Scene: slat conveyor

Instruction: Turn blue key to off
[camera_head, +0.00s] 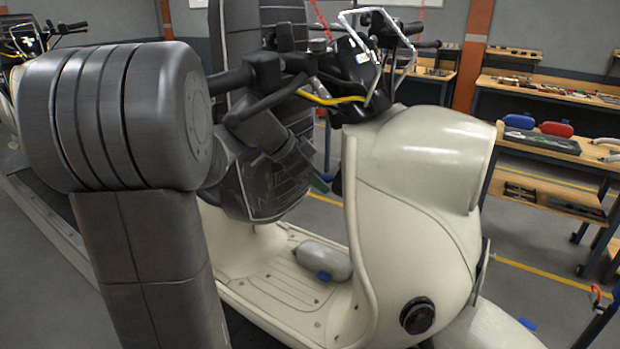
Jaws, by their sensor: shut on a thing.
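My gripper (321,181) is at the inner side of the cream scooter's front shield (356,230), below the handlebar. Its fingertips, with a bit of green, meet a small dark part on the shield's edge. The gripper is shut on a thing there. No blue shows between the fingers, so the blue key is hidden by the gripper and the shield, and which way it is turned cannot be seen.
A grey-green bottle with a blue cap (323,258) lies on the footboard. Handlebar, yellow cable (330,99) and dark seat are close around my arm. Workbenches (545,140) with tools stand at right. Another scooter is at far left.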

